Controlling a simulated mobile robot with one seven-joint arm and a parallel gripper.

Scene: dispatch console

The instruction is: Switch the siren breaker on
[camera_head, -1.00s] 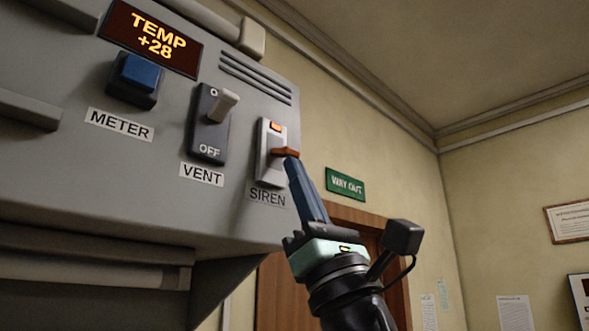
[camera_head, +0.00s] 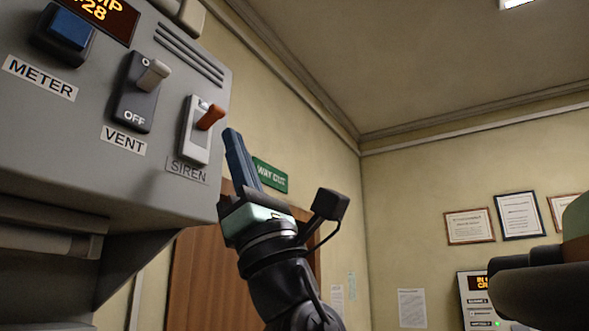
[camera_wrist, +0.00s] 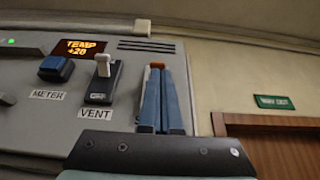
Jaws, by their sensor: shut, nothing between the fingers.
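The siren breaker (camera_head: 194,143) is a pale plate at the panel's right edge, above the SIREN label (camera_head: 187,171). Its orange lever (camera_head: 211,116) sticks out and slants up to the right. I cannot clearly tell the state of its indicator. My gripper (camera_head: 232,134), with blue fingers, is shut and empty, just right of and below the lever, with a visible gap in the head view. In the wrist view my fingers (camera_wrist: 162,75) cover most of the breaker, and only the orange lever end (camera_wrist: 157,65) shows beyond their tips.
The grey console panel (camera_head: 60,170) also carries the vent switch (camera_head: 136,98) and the blue meter button (camera_head: 70,30), left of the breaker. A green sign (camera_head: 270,175) and a wooden door (camera_head: 195,270) are behind my gripper. Space right of the panel is open.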

